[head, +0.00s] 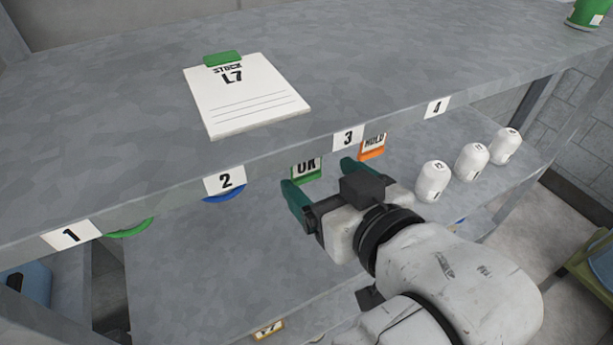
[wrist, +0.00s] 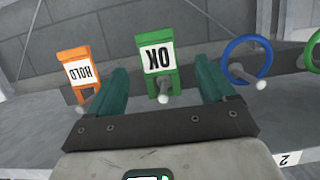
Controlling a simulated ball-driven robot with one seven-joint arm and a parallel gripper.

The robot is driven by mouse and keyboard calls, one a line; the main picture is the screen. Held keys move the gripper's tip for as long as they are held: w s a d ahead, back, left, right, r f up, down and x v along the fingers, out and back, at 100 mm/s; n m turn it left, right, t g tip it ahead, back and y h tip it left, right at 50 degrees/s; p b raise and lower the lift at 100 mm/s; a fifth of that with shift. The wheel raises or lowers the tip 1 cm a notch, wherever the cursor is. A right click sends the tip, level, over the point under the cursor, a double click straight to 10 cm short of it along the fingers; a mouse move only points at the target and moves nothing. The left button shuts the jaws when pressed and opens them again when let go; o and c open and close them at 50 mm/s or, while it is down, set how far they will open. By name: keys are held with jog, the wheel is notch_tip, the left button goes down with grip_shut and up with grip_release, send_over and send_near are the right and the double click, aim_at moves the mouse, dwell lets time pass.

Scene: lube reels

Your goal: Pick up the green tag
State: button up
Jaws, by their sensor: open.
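The green tag (wrist: 157,68) with a white OK label hangs on a peg in the wrist view, upside down in that picture. In the head view the green OK tag (head: 307,169) shows below the upper shelf edge, its top hidden by the shelf. My gripper (head: 318,173) is open, its two teal fingers pointing at the tag. In the wrist view the fingers of my gripper (wrist: 161,80) stand to either side of the tag's lower part in the picture, with gaps between. I cannot tell whether the fingertips reach past the tag.
An orange HOLD tag (wrist: 80,72) hangs beside the green one, close to one finger. A blue ring (wrist: 247,60) hangs on the other side. Above are the shelf edge and a stock board (head: 245,98). White bottles (head: 433,180) stand on the lower shelf.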

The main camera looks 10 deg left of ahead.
aim_at(307, 163)
jog(key=shift+w+a+f+b, duration=0.15)
jog(key=shift+w+f+b, duration=0.15)
jog(key=shift+b, duration=0.45)
jog(key=shift+r, duration=0.1)
jog(key=shift+w+a+r, duration=0.1)
jog(key=shift+w, duration=0.05)
jog(key=shift+x, duration=2.55)
jog(key=shift+r, duration=0.1)
jog(key=c, duration=1)
